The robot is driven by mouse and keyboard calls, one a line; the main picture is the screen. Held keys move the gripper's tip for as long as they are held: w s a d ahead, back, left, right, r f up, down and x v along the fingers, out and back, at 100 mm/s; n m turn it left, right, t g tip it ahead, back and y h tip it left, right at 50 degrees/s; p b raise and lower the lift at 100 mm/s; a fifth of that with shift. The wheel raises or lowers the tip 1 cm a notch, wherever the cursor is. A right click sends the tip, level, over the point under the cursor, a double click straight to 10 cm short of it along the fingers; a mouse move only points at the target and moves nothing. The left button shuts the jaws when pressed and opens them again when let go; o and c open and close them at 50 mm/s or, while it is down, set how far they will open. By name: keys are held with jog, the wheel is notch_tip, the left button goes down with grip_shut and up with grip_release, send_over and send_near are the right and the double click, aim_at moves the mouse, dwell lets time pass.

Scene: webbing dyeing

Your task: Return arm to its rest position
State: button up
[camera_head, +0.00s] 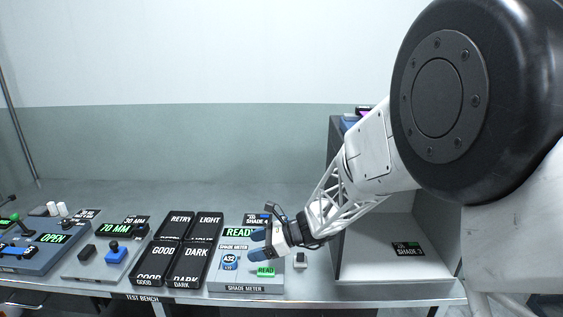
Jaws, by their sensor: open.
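My gripper (262,244) is at the end of my white arm, which reaches in from the right. It is open, and its fingers hang over the shade meter (250,288) on the bench. A round blue "A22" label (230,262) lies on the meter just left of the fingers. I cannot tell whether the fingers touch anything.
Black bins (190,258) marked RETRY, LIGHT, GOOD and DARK stand left of the meter. A grey open cabinet (375,267) stands right, under my arm. A small block (300,260) sits beside the meter.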

jog(key=s+d+r+n+g+h, duration=0.1)
jog(key=s+d+r+n, duration=0.2)
jog(key=r, duration=0.5)
jog(key=s+d+r+n+h, duration=0.1)
jog(key=s+r+n, duration=0.3)
jog(key=s+r, duration=0.25)
jog(key=s+d+n+t+h, duration=0.2)
jog(key=s+d+n+h, duration=0.3)
jog(key=s+d, duration=0.6)
jog(key=s+d+r+n+t+h, duration=0.1)
jog(key=s+d+n+h, duration=0.4)
jog(key=s+d, duration=0.7)
jog(key=shift+s+d+r+t+h, duration=0.15)
jog(key=shift+s+t+h, duration=0.2)
jog(key=shift+h, duration=0.45)
